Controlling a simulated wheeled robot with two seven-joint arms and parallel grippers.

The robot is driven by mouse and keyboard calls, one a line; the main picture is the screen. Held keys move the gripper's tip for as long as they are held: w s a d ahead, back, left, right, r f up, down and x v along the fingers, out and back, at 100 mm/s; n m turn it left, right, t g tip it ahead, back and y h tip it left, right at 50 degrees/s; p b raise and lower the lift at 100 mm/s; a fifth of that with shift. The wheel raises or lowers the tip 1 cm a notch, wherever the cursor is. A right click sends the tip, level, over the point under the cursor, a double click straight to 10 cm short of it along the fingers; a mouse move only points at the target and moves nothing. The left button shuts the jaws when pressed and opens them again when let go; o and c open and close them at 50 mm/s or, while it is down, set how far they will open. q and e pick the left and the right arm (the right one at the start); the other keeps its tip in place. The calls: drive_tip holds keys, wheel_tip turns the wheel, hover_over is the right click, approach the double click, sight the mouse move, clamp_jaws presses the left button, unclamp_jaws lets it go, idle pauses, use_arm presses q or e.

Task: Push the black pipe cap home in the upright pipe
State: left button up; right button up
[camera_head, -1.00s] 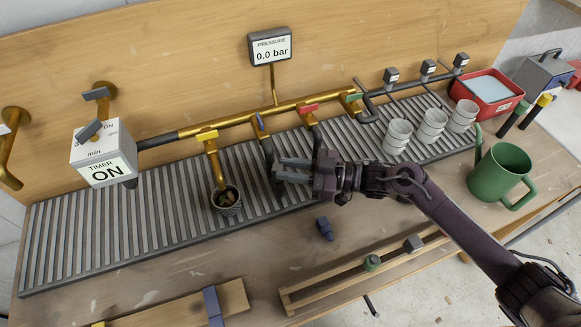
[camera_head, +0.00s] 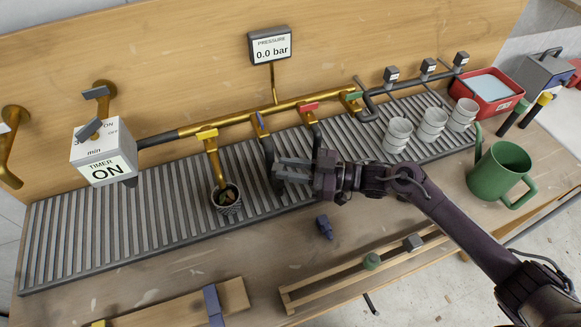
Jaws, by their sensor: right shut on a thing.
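My right gripper (camera_head: 280,171) reaches in from the right over the ribbed drain board. It is shut on a dark piece between its fingers, at the lower part of a dark upright pipe (camera_head: 267,148) under the blue valve. The fingers hide most of that piece; I cannot tell the black pipe cap from the pipe there, nor how deep it sits. A dark end (camera_head: 277,187) shows just below the fingers. My left gripper is not in view.
A blue piece (camera_head: 324,227) lies on the bench in front. White cups (camera_head: 397,136), a green mug (camera_head: 499,175) and a red tray (camera_head: 490,101) are to the right. The gauge (camera_head: 270,46) reads 0.0 bar.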

drive_tip(key=shift+f, duration=0.15)
drive_tip(key=o, duration=1)
drive_tip(key=shift+o, duration=0.2)
drive_tip(key=b+v, duration=0.2)
drive_tip(key=v, duration=0.5)
drive_tip(key=shift+d, duration=0.4)
